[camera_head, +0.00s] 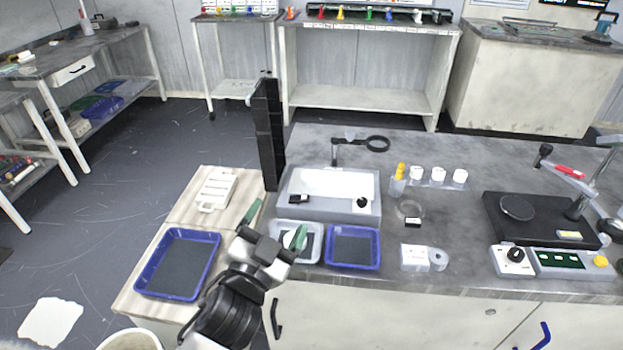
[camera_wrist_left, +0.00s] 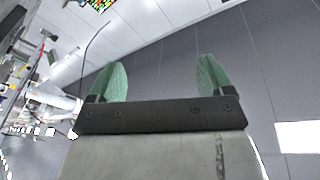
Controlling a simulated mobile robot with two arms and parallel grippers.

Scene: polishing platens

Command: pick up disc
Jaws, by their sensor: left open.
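My left gripper (camera_head: 280,217) is open, its two green fingers spread apart above the left part of the bench front. In the left wrist view the fingers (camera_wrist_left: 162,64) stand wide apart with nothing between them. A white tray (camera_head: 276,228) lies below and behind the right finger. Something pale and rounded shows inside it, partly hidden by that finger, and I cannot tell whether it is a disc. My right gripper is not in view.
A blue tray (camera_head: 353,231) sits right of the white one; another blue tray (camera_head: 214,262) is on the wooden side table (camera_head: 130,300). White-topped jars (camera_head: 438,174) stand mid-bench.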

